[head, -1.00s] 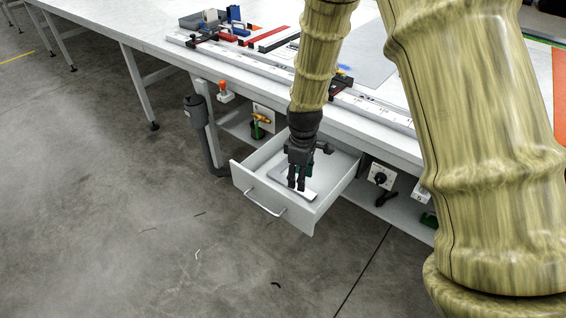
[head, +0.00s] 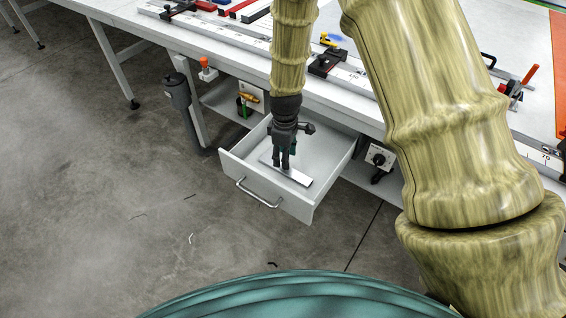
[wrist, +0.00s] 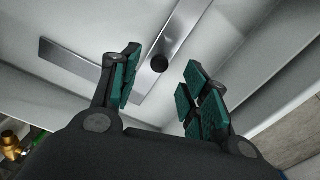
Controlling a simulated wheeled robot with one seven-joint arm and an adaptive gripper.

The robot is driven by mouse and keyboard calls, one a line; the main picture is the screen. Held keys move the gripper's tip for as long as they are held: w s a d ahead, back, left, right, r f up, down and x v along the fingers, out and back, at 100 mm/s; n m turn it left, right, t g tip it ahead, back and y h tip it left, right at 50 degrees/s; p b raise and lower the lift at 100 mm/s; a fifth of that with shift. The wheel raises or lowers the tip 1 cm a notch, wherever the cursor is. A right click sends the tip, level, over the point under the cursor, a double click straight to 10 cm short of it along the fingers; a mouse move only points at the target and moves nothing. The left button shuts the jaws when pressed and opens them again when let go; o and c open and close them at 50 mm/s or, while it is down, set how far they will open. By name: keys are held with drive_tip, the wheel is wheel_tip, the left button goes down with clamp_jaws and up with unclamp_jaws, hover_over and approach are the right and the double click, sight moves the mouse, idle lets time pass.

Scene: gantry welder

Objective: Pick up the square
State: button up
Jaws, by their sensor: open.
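The square (head: 297,178) is a flat, pale metal piece lying on the floor of the open drawer (head: 262,187). In the wrist view, it shows as two flat bars (wrist: 70,55) meeting at an angle, with a round black spot on one bar. My gripper (head: 281,167) points down inside the drawer, over the square. In the wrist view, its two green-padded fingers (wrist: 163,58) are apart, with the bar with the black spot showing between them. The fingers hide part of the square. I cannot tell whether they touch it.
The drawer's walls stand close around my gripper, with a handle (head: 257,195) on the front. The white welding table (head: 205,48) is above and behind, carrying clamps and tools. A grey cylinder (head: 176,90) hangs by the table leg. The concrete floor (head: 90,200) at left is clear except small scraps.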

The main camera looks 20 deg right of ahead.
drive_tip(key=shift+s+d+f+p, duration=0.1)
drive_tip(key=shift+s+f+p, duration=0.15)
drive_tip(key=shift+f+p, duration=0.25)
drive_tip(key=f, duration=0.3)
drive_tip(key=shift+w, duration=0.35)
drive_tip(key=shift+s+f, duration=0.15)
drive_tip(key=shift+f, duration=0.1)
drive_tip(key=shift+f, duration=0.1)
drive_tip(key=shift+c, duration=0.3)
clamp_jaws()
